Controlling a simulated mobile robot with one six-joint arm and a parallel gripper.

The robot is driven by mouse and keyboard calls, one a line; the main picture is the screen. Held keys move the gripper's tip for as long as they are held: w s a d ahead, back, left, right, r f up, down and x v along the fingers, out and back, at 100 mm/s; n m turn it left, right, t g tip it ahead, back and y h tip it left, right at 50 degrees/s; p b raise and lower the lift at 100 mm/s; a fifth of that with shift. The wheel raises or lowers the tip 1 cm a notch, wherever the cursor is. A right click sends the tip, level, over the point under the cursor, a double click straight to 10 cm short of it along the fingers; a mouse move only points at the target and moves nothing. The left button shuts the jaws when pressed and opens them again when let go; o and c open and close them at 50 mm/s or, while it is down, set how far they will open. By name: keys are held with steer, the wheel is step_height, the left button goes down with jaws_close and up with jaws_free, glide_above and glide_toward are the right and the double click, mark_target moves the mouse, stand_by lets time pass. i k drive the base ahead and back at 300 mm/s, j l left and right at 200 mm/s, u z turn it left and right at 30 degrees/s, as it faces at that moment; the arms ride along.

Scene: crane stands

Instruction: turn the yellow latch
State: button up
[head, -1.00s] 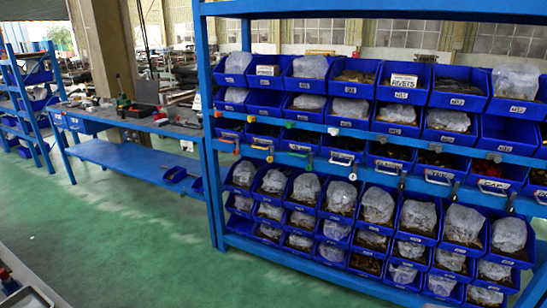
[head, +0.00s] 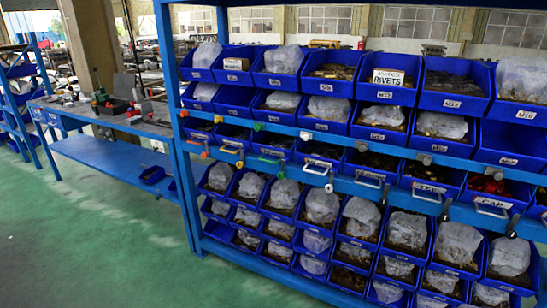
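A yellow latch (head: 231,147) sits on the blue rail at the front of the shelf rack, left of the middle of the head view. It looks like a small handle and is small in the picture, so its exact turn is hard to tell. A small orange piece (head: 204,154) is on the rail to its left, and a green handle (head: 268,159) is to its right. My gripper is not in view.
The blue shelf rack (head: 179,125) holds rows of blue bins with bagged parts. Several white handles (head: 369,179) and dark levers line its rails further right. A blue workbench (head: 100,158) stands at left. Green floor (head: 90,240) in front is clear.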

mark_target(239, 165)
steer(key=i+j+z, duration=0.45)
steer(key=i+j, duration=0.65)
steer(key=i, duration=0.15)
steer(key=j+z, duration=0.2)
steer(key=j, duration=1.4)
steer(key=j+z, duration=0.25)
steer(key=j, duration=1.4)
